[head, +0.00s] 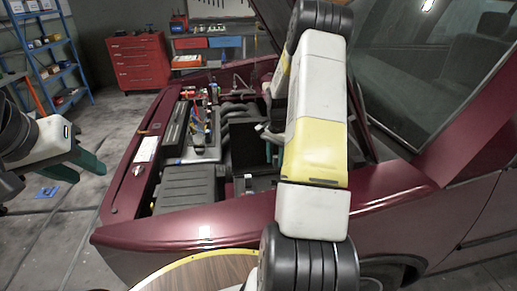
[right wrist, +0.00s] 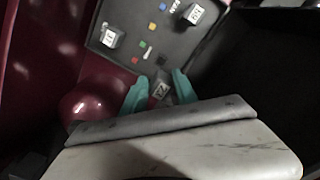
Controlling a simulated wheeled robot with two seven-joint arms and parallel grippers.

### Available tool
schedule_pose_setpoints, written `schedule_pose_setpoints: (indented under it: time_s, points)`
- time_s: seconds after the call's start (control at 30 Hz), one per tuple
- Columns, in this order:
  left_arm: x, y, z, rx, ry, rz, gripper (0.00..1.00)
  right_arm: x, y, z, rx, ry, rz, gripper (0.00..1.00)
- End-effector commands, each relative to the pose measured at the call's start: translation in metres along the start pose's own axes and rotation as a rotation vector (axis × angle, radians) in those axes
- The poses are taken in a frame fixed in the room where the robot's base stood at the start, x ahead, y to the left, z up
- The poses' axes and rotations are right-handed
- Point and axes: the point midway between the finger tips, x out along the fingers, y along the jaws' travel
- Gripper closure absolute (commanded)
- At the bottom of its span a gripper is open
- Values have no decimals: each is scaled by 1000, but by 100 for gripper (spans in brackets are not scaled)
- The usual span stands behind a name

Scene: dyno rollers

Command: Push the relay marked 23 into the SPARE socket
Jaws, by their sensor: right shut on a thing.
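In the right wrist view, my right gripper (right wrist: 160,88) has its teal fingers shut on a small dark relay with a white label (right wrist: 158,90). The label is tilted and I cannot read it surely as 23. The relay is over the near edge of a dark grey fuse box (right wrist: 158,28); I cannot tell whether it touches it. A SPARE marking is not readable. In the head view my right arm hides most of the right gripper; a bit of teal (head: 268,151) shows beside it. My left gripper (head: 80,166) is open and empty, left of the car.
Two other relays with white tops, one at the left (right wrist: 111,37) and one at the upper right (right wrist: 193,13), stand on the box among small coloured fuses. The maroon car's fender (head: 200,226) and engine parts (head: 186,183) surround the bay. A red tool chest (head: 140,60) stands behind.

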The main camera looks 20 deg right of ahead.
Motion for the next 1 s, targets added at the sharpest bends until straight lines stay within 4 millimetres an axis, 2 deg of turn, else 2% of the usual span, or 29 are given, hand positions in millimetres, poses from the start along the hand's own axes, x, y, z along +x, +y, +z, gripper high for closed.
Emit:
schedule_pose_setpoints:
  time_s: [0.6, 1.0]
  points:
    - [0, 0, 0, 0, 0, 0, 64, 53, 0, 1, -5, -1, 0, 100]
    - [0, 0, 0, 0, 0, 0, 64, 61, -1, 0, -5, 1, -1, 100]
